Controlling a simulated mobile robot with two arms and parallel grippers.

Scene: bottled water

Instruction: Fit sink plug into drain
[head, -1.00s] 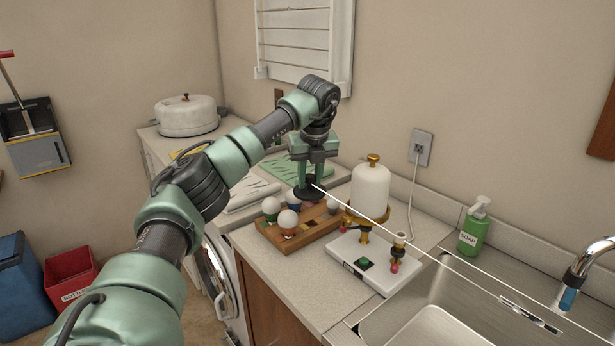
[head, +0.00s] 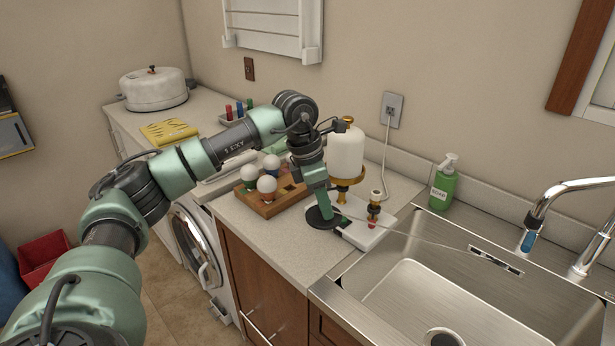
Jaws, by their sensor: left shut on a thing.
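My left gripper (head: 321,203) is shut on the black sink plug (head: 326,218), a round dark disc. It holds the plug over the counter's front part, left of the sink, beside the white base plate. A thin light chain runs from the plug to the slotted plate (head: 495,260) on the sink's back wall. The steel sink (head: 410,287) is at the lower right. Its round drain (head: 442,338) shows at the bottom edge of the view, partly cut off, and looks uncovered. My right gripper is out of view.
A wooden tray with white bulbs (head: 267,208) stands left of the gripper. The soap bottle (head: 444,183) and faucet (head: 560,190) are behind the sink. The basin is clear.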

